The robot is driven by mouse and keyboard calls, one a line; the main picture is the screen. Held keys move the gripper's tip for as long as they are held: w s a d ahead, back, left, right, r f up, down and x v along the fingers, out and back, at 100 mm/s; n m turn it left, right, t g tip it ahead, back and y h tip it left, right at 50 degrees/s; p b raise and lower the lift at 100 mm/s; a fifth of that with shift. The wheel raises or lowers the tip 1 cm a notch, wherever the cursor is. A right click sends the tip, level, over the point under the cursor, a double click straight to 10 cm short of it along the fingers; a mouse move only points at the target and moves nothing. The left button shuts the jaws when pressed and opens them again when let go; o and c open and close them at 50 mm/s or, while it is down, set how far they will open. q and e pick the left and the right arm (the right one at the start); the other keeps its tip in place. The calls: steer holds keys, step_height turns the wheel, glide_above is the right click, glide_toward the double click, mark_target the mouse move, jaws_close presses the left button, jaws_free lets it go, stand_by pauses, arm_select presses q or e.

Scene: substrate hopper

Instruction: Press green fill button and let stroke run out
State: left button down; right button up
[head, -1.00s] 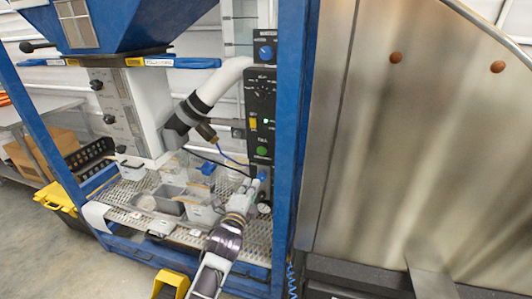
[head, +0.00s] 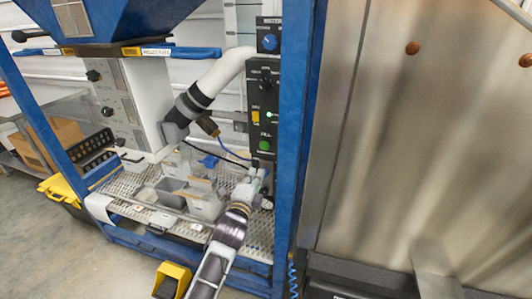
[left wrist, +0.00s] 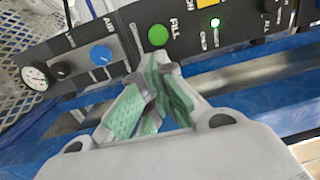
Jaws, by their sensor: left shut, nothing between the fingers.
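The round green fill button (head: 264,145) is on the lower part of the black control panel (head: 262,84), beside the label FILL. It also shows in the left wrist view (left wrist: 157,36), just beyond my fingertips. My left gripper (head: 260,168) is just below the button in the head view. In the left wrist view its green-padded fingers (left wrist: 158,68) are shut with nothing between them. The fingertips look close to the button, and I cannot tell whether they touch it. A small green light (left wrist: 215,22) is lit on the panel. My right gripper is not in view.
A blue AIR knob (left wrist: 101,55) and a round gauge (left wrist: 36,77) sit beside the button. A blue frame post (head: 299,150) stands right of the panel. A white pipe (head: 222,78) ends above a perforated shelf holding grey containers (head: 172,186).

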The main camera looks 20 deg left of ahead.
arm_select(q)
glide_toward(268, 147)
steer(key=shift+w, duration=3.55)
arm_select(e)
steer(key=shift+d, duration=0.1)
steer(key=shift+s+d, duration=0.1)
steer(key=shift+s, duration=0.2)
